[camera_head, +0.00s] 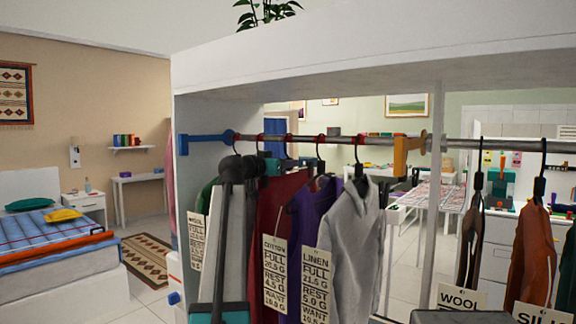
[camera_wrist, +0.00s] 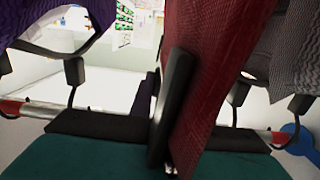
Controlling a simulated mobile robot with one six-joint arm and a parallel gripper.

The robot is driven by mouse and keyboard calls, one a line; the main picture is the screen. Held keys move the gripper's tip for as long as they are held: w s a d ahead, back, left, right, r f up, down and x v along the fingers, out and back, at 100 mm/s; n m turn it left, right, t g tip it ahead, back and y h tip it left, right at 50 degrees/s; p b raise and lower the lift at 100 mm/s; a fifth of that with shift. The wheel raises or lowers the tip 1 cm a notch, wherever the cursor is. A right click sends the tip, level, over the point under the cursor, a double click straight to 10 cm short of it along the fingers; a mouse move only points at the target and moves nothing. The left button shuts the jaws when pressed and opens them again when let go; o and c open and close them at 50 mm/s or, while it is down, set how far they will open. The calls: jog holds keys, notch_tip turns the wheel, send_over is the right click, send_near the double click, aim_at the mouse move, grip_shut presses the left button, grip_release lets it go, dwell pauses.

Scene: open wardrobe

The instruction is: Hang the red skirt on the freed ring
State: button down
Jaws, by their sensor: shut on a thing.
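The red skirt (camera_head: 268,215) hangs among the garments on the left part of the rail in the head view. In the wrist view its red cloth (camera_wrist: 218,75) fills the middle, against my gripper's dark finger (camera_wrist: 172,100). My gripper (camera_head: 250,168) is shut on the skirt, close below the rail; my arm hides part of the skirt and its neighbours. Several red rings sit on the metal rail (camera_head: 375,141); one ring (camera_head: 288,137) shows above the skirt. I cannot tell which ring is free, nor whether the skirt's hook is seated.
A purple garment (camera_head: 316,205) and a grey one (camera_head: 352,240) hang close to the right; a green one (camera_head: 207,195) is at left. A blue bracket (camera_head: 205,140) and an orange bracket (camera_head: 403,155) bound this stretch. Brown (camera_head: 468,245) and orange (camera_head: 535,250) garments hang farther right.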

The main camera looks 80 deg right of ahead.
jog(key=shift+f, duration=0.25)
jog(key=c, duration=1.6)
grip_release()
jog(key=v, duration=1.3)
jog(key=shift+w+a, duration=0.2)
jog(key=shift+a, duration=0.2)
jog(key=shift+r, duration=0.1)
